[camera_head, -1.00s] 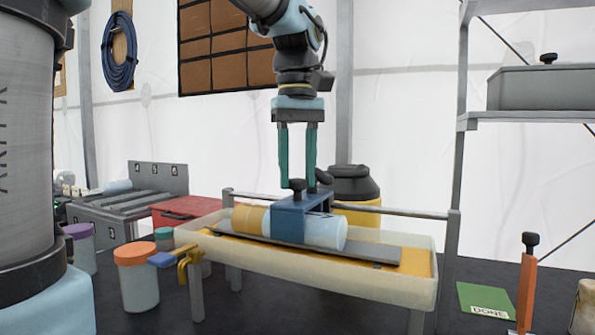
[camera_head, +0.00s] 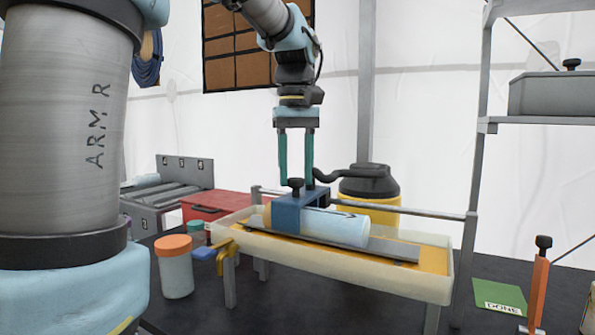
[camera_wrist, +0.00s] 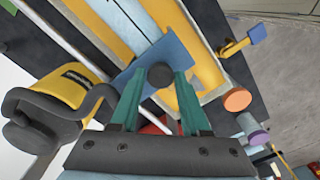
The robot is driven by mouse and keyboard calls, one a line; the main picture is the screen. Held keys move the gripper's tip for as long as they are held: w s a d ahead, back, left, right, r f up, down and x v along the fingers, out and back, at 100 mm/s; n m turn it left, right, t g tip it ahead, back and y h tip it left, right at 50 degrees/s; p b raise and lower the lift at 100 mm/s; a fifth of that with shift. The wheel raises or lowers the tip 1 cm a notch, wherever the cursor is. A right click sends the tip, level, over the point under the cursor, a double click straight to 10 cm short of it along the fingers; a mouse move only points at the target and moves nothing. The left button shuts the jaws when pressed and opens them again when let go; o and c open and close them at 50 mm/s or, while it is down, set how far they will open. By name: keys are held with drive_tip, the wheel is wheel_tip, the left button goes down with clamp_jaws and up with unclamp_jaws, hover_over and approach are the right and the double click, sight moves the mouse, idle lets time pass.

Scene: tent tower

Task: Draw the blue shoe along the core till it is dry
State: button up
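The blue shoe (camera_head: 300,212) sits over the left part of the core (camera_head: 340,227), with its black knob on top. It also shows in the wrist view (camera_wrist: 165,62). The core lies along a grey strip in the cream trough. Right of the shoe the core is pale blue-white; a short orange-yellow stretch shows at its left end. My gripper (camera_head: 296,183) comes straight down with two green fingers. In the wrist view its fingertips (camera_wrist: 160,76) flank the knob closely on both sides, appearing shut on it. The core under the shoe is hidden.
The trough (camera_head: 350,277) stands on legs, with a grey rail behind. A yellow container (camera_head: 369,195) with a black top and spout stands behind it. An orange-lidded jar (camera_head: 174,268) is front left, a red case (camera_head: 215,206) behind. A green DONE mat (camera_head: 500,297) lies right.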

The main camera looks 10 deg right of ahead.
drive_tip(key=o, duration=0.4)
drive_tip(key=shift+c, duration=0.2)
wheel_tip(320, 180, up, 11)
idle(0.3)
drive_tip(key=shift+f, duration=0.15)
idle(1.0)
